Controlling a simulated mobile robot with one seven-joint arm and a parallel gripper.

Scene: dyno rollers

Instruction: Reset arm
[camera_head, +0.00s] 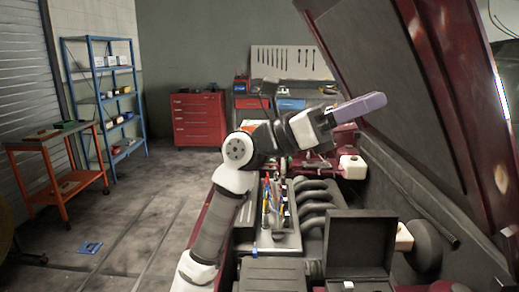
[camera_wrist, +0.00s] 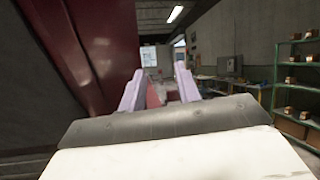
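My gripper (camera_head: 372,103) is raised above the engine bay, with its purple fingers pointing right toward the underside of the open hood (camera_head: 400,75). In the wrist view my gripper (camera_wrist: 159,80) has its two purple fingers apart, with a clear gap and background between them. It holds nothing that I can see. In the head view the fingers overlap, so the gap is hidden there. My arm is bent at the elbow over the left side of the engine bay.
The dark red hood leans close behind and right of my gripper. Below are a black open case (camera_head: 358,245), a tray (camera_head: 283,242) with tools and engine pipes (camera_head: 316,205). A red tool cabinet (camera_head: 198,119), blue shelf (camera_head: 106,92) and orange cart (camera_head: 52,145) stand farther off. The left floor is mostly clear.

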